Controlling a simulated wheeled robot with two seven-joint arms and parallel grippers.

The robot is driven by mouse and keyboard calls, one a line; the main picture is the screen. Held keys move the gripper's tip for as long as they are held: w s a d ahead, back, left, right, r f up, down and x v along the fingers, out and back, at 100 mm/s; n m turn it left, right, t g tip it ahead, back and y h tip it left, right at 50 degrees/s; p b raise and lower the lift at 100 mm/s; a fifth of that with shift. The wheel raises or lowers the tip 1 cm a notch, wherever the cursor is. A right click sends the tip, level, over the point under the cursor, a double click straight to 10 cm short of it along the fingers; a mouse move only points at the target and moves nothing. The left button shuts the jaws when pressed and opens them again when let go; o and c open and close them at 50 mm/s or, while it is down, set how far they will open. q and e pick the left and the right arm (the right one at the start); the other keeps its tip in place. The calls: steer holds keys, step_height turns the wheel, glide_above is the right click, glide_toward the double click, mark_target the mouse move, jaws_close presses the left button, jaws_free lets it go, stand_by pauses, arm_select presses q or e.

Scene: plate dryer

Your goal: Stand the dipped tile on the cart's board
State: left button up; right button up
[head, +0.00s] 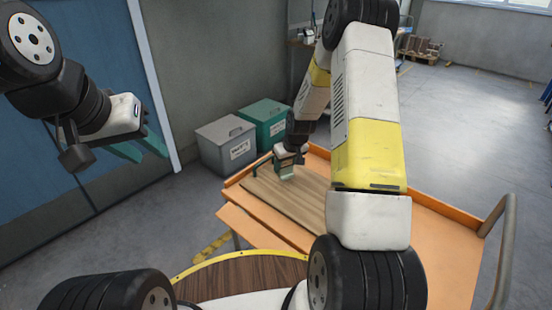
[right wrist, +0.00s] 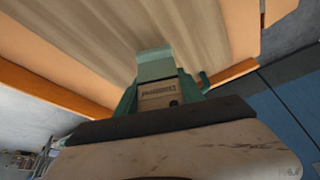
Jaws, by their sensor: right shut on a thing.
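My right gripper (head: 284,160) is over the left part of the wooden board (head: 310,205) on the orange cart. It is shut on the tile (head: 288,172), whose pale green end points down at the board. In the right wrist view, the tile (right wrist: 155,64) sits between the green fingers (right wrist: 158,92). A beige part with a dark marking shows between them. The green end overlaps the board (right wrist: 95,35); I cannot tell whether it touches. My left gripper (head: 143,149) is open and empty at the left, in front of the blue door, away from the cart.
The orange cart (head: 447,232) has a raised rim and a grey handle (head: 510,225) at the right. A grey bin (head: 226,143) and a green bin (head: 265,122) stand behind it. My right arm hides part of the board. The floor at the right is clear.

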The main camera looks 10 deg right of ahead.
mark_target(284, 170)
steer(key=shift+w+d, duration=0.1)
steer(key=shift+w, duration=0.5)
steer(key=shift+f, duration=1.8)
steer(key=shift+f, duration=0.1)
steer(key=o, duration=1.5)
steer(key=shift+c, duration=0.2)
